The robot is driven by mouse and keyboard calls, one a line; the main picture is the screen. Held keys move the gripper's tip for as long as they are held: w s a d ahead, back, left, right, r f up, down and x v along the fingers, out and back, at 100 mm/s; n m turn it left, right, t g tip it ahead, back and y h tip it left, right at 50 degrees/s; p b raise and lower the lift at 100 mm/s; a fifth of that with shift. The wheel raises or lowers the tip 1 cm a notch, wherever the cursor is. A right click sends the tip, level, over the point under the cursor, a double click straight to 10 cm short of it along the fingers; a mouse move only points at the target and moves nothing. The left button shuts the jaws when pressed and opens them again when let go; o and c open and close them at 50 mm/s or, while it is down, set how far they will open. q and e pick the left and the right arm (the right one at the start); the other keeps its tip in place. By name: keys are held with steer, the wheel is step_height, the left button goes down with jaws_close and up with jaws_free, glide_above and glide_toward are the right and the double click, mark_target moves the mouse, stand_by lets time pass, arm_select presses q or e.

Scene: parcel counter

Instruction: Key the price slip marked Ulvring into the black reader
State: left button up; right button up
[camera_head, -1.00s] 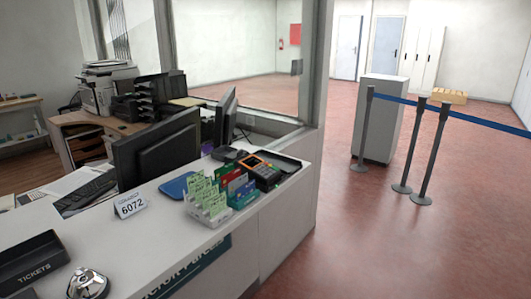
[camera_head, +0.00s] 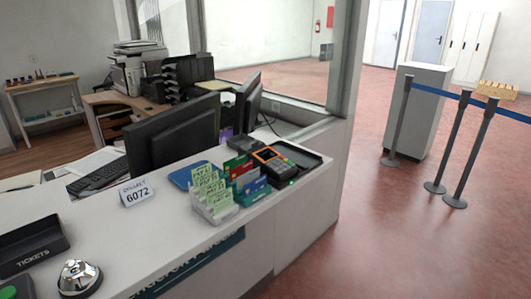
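A black reader (camera_head: 281,172) with an orange-edged screen sits on the counter towards its far right end. Just left of it, a white stepped rack (camera_head: 213,211) holds several light green slips (camera_head: 208,184) with printed lines. Their print is too small to read, so I cannot tell which one is marked Ulvring. Red, green and blue cards (camera_head: 247,178) stand between the slips and the reader. Neither of my grippers is in view.
Posts with a blue belt (camera_head: 432,91) stand on the red floor at right.

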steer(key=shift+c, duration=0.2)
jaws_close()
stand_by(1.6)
